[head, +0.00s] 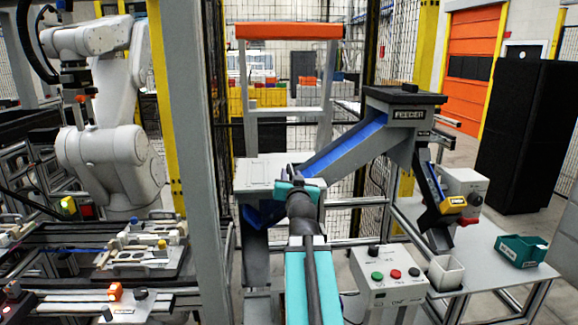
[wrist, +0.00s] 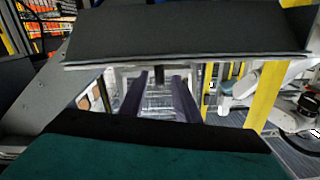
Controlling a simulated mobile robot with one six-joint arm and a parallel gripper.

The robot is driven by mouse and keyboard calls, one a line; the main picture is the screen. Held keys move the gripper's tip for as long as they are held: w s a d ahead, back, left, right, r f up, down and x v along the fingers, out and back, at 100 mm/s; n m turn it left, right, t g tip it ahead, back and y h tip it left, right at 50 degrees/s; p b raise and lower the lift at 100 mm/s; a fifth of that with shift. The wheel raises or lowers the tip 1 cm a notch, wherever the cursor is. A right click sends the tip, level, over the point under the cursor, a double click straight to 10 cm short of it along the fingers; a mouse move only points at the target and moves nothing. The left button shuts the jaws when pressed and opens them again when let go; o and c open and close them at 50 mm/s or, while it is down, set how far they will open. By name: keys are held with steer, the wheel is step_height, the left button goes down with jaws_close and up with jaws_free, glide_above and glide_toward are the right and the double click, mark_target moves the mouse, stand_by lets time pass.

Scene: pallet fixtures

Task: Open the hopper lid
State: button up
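A light grey box (head: 253,187) stands at the lower end of the sloping blue conveyor in the head view; I take it for the hopper. Its flat pale lid (head: 262,166) looks shut. My teal arm reaches up to the lid's right side.
The conveyor (head: 340,148) rises right to a feeder head (head: 408,113). A button box (head: 390,276) stands at the lower right. A table (head: 500,262) holds a white cup (head: 446,273) and a green bin (head: 522,251). A white robot (head: 110,160) stands left behind a post.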

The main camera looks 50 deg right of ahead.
mark_target(289, 168)
steer(key=shift+p+x, duration=0.45)
steer(key=shift+x, duration=2.3)
jaws_close()
